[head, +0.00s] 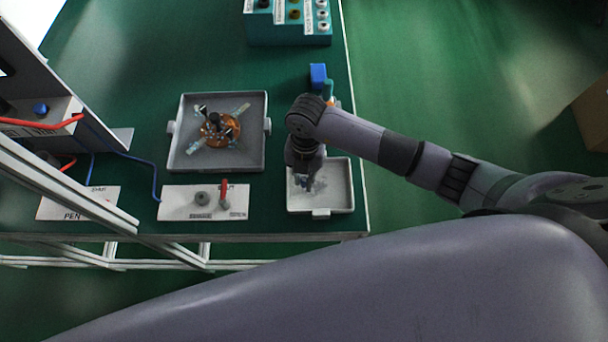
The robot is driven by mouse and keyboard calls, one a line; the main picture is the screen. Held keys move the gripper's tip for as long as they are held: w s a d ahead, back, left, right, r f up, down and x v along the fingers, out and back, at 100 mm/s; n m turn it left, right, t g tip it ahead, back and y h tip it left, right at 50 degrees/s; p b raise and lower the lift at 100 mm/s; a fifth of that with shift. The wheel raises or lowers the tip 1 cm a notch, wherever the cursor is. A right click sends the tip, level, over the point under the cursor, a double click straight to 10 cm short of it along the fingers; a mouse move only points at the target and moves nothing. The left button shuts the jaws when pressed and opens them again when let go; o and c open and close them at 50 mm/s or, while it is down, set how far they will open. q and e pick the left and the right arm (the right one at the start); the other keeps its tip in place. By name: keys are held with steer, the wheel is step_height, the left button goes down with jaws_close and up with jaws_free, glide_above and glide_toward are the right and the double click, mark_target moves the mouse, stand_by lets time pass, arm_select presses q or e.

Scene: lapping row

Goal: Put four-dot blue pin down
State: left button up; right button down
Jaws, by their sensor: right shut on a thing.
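My right gripper (306,180) points down into the small grey tray (335,205) at the right of the bench. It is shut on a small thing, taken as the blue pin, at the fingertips. The pin is too small and too hidden by the gripper for its colour or dots to be made out. I cannot tell whether it touches the tray floor. My left gripper is not in view.
A larger grey tray (181,157) holds an orange and black fixture (219,129). A white card (176,207) bears a grey ring and a red-handled item. A blue block (318,76) stands behind my right wrist. A teal rack (290,35) is at the back.

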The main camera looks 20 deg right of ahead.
steer(key=shift+f, duration=0.1)
steer(key=c, duration=1.6)
jaws_free()
steer(key=shift+o, duration=0.2)
step_height(320, 180, up, 12)
steer(key=w+b, duration=0.1)
steer(key=b, duration=0.1)
steer(key=shift+w+d, duration=0.15)
steer(key=shift+d, duration=0.2)
